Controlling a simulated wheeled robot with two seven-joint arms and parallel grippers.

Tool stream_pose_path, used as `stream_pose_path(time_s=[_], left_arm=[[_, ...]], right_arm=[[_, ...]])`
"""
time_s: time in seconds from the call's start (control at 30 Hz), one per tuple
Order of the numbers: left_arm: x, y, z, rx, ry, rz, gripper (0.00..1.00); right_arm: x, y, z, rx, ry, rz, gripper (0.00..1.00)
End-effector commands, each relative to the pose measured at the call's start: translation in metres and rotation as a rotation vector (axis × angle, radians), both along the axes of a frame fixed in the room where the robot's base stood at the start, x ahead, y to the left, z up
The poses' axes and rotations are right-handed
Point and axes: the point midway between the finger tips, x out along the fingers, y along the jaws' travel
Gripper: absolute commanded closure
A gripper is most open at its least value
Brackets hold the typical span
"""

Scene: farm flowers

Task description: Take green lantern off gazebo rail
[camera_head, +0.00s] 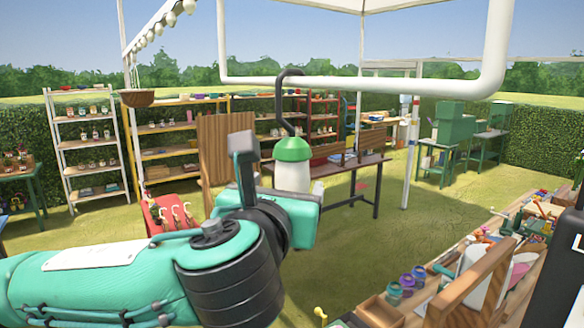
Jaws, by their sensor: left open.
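The green lantern (292,150) has a green cap and a white body. It hangs upright by a dark curved hook (286,100) over the white gazebo rail (350,84). My left gripper (246,162) reaches in from the lower left and is open. One grey finger stands up just left of the lantern; the other finger is not clearly visible. The gripper's body covers the lantern's lower end. I cannot tell whether the finger touches the lantern. My right gripper is not in view.
A dark brown table (340,168) stands behind the lantern, with shelves (88,150) at the back left. A cluttered wooden bench (425,305) fills the lower right. A white post (410,155) stands right of centre. Open grass lies between the lantern and the bench.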

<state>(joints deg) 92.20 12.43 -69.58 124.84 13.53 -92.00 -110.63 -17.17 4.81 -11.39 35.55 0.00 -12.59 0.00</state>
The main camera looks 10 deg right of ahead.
Motion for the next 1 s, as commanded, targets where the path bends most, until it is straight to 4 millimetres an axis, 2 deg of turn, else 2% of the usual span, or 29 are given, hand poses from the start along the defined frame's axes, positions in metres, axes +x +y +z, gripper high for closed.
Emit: stream_pose_path(time_s=[0.4, 0.53, 0.77, 0.87, 1.0], left_arm=[[0.038, -0.02, 0.001, 0.0, 0.003, 0.001, 0.25], [0.045, -0.023, -0.001, -0.001, 0.001, 0.0, 0.25], [0.046, -0.023, -0.002, -0.001, 0.0, -0.001, 0.25], [0.046, -0.023, -0.002, -0.001, 0.0, -0.001, 0.41], [0.046, -0.023, -0.002, -0.001, 0.0, -0.001, 0.68]], right_arm=[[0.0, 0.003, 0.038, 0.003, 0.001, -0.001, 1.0], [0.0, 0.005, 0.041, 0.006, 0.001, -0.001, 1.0], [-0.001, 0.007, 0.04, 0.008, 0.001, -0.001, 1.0], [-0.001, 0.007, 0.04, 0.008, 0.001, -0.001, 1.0], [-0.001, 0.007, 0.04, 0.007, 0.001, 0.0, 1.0]])
